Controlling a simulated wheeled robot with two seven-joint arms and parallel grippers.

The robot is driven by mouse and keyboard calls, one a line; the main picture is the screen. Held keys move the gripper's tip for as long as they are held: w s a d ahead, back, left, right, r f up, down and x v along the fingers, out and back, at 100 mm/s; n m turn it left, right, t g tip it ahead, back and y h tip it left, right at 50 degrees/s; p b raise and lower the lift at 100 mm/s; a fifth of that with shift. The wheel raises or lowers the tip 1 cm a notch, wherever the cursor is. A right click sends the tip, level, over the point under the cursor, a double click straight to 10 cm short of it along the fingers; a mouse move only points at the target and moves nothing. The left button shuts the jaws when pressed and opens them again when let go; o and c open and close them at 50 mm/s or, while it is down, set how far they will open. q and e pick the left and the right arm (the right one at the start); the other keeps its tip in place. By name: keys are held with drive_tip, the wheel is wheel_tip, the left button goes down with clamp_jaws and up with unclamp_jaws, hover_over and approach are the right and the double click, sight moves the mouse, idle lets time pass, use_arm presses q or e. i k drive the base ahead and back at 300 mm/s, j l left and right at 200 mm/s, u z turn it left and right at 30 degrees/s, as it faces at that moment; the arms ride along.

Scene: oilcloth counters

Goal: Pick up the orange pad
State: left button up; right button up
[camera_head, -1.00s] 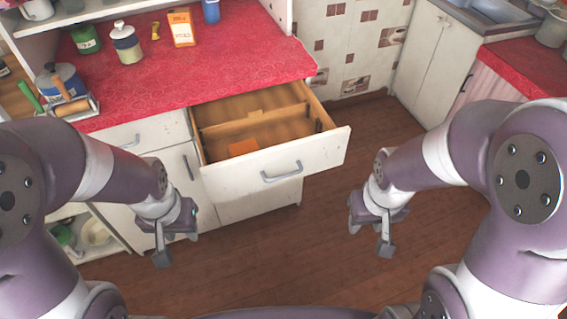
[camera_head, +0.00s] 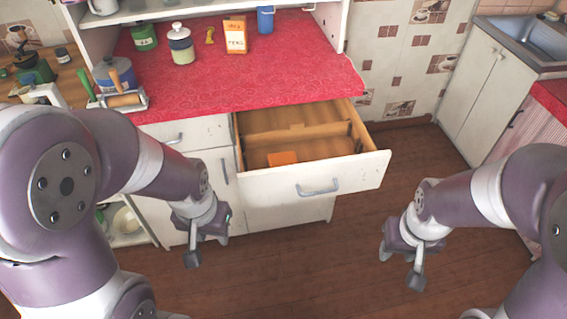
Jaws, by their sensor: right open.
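The orange pad (camera_head: 282,158) lies inside the open drawer (camera_head: 315,180), in its front compartment near the left side. A wooden divider crosses the drawer behind the pad. My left gripper (camera_head: 208,252) hangs in front of the cabinet, to the left of and below the drawer front, apart from it. Its fingers look spread and nothing shows between them. My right gripper (camera_head: 400,267) is open and empty, to the right of and below the drawer front, over the floor. Neither gripper touches the pad.
The red counter (camera_head: 230,80) above the drawer bears a white canister (camera_head: 181,45), an orange and white box (camera_head: 235,37), a blue cup (camera_head: 265,19) and a paint roller (camera_head: 124,99). The brown floor (camera_head: 300,270) between my arms is clear. A sink cabinet (camera_head: 483,80) stands at the right.

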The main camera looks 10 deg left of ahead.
sight(282, 158)
drive_tip(key=i+l+u, duration=0.25)
drive_tip(key=i+l, duration=0.2)
drive_tip(key=l, duration=0.2)
drive_tip(key=i+l+u, duration=0.25)
drive_tip(key=i+l, duration=0.2)
drive_tip(key=l, duration=0.3)
drive_tip(key=i+l+u, duration=0.15)
drive_tip(key=l, duration=0.2)
drive_tip(key=i+l+u, duration=0.1)
drive_tip(key=l, duration=0.3)
drive_tip(key=i, duration=0.1)
